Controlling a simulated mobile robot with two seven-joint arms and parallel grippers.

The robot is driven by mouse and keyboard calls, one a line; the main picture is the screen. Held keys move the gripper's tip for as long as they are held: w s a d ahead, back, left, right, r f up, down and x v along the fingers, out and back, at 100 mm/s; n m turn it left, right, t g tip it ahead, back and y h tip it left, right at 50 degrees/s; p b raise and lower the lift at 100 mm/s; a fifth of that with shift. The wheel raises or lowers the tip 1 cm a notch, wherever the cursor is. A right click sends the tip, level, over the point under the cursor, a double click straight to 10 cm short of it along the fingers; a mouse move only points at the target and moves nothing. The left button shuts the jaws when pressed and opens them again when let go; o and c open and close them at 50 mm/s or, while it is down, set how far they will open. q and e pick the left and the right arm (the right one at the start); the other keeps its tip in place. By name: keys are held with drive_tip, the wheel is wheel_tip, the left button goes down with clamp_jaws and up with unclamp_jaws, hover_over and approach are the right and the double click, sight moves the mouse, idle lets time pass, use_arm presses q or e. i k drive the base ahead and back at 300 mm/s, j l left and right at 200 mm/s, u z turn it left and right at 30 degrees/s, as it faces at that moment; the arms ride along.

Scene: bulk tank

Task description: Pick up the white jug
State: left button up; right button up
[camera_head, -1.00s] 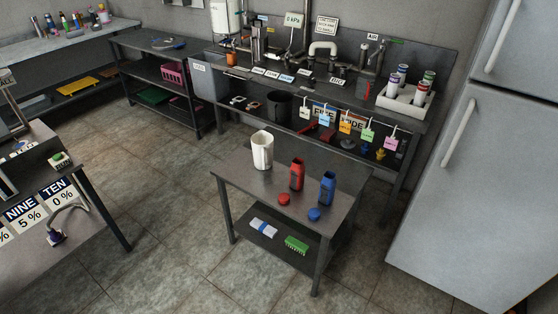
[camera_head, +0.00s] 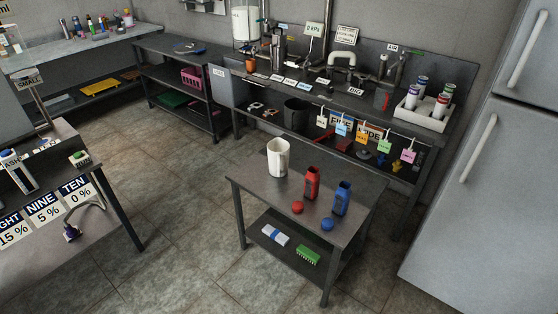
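The white jug (camera_head: 278,158) stands upright on the dark top of the small two-shelf table (camera_head: 258,187), near its back left corner. Its open top shows and nothing touches it. A red bottle (camera_head: 312,184) and a blue bottle (camera_head: 342,198) stand to its right on the same table. A red cap (camera_head: 297,207) and a blue cap (camera_head: 327,224) lie in front of the bottles. Neither of my grippers shows in the head view.
A long bench (camera_head: 345,97) with pipes, hanging colored tags and a white box (camera_head: 425,121) of cylinders stands behind the table. A grey fridge (camera_head: 480,200) stands at the right. A counter (camera_head: 60,220) with percent signs is at the left. Tiled floor (camera_head: 180,220) between is clear.

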sight(278, 149)
drive_tip(key=z, duration=0.35)
drive_tip(key=i+j+z, duration=0.15)
drive_tip(key=z, duration=0.55)
drive_tip(key=i+j+z, duration=0.2)
drive_tip(key=j+z, duration=0.2)
drive_tip(key=j, duration=0.15)
drive_tip(key=i+j+z, duration=0.15)
drive_tip(key=j, duration=0.2)
